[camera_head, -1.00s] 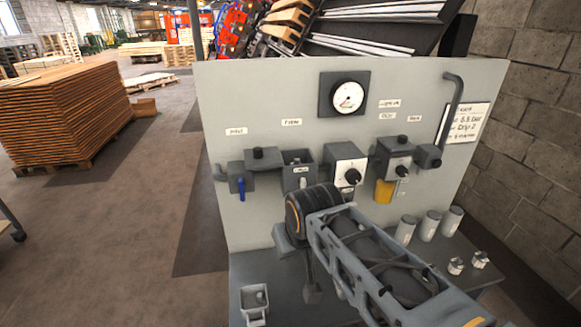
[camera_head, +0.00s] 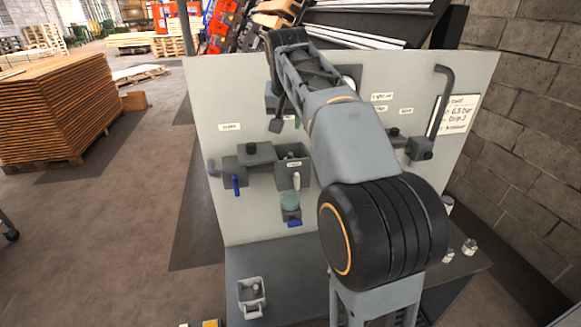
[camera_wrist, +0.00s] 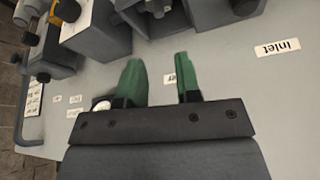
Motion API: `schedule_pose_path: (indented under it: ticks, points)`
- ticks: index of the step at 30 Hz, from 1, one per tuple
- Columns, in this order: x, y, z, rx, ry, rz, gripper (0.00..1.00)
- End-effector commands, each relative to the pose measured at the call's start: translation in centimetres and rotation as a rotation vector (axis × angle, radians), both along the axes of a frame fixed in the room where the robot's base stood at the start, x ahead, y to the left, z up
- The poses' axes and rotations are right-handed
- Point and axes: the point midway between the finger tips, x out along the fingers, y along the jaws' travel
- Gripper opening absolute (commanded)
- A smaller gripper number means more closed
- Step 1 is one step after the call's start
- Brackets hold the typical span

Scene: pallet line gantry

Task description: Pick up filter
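The filter housing (camera_head: 293,158) is a grey box on the upright panel, left of my arm. A pale stub (camera_head: 296,181) shows at its underside, and a greenish bowl (camera_head: 290,202) with a blue part (camera_head: 293,223) sits below. I cannot tell which piece is the filter.
An inlet valve with a blue handle (camera_head: 236,186) is left of the housing. A small grey tray (camera_head: 251,314) stands at the bench's left. Metal fittings (camera_head: 469,247) lie at the right. A block wall (camera_head: 530,130) bounds the right side. The bench's left part is largely clear.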

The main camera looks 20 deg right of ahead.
Motion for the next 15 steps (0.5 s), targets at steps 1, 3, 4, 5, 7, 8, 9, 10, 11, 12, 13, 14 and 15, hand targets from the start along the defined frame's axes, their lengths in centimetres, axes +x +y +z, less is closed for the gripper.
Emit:
schedule_pose_path:
  ticks: [1, 3, 4, 5, 7, 8, 9, 10, 11, 12, 13, 14, 15]
  points:
    - [0.3, -0.2, -0.9, 0.001, 0.005, -0.003, 0.31]
    - [0.7, -0.4, -2.1, 0.000, 0.005, -0.003, 0.31]
    - [0.9, -0.5, -2.6, 0.002, 0.005, -0.004, 0.31]
    - [1.1, -0.6, -3.1, 0.001, 0.005, -0.003, 0.31]
    - [1.5, -0.8, -4.2, 0.001, 0.004, -0.003, 0.31]
    - [1.6, -0.9, -4.6, 0.001, 0.005, -0.003, 0.31]
    - [1.9, -1.0, -5.0, 0.001, 0.003, -0.002, 0.31]
    - [2.0, -1.1, -5.4, 0.001, 0.004, -0.003, 0.31]
    - [2.1, -1.1, -5.7, 0.001, 0.004, -0.003, 0.31]
    - [2.2, -1.2, -6.0, 0.001, 0.002, -0.002, 0.31]
    - [2.3, -1.2, -6.2, 0.001, 0.002, -0.002, 0.31]
    - [2.4, -1.2, -6.4, 0.001, 0.002, -0.002, 0.31]
    - [2.4, -1.3, -6.6, 0.001, 0.002, -0.002, 0.31]
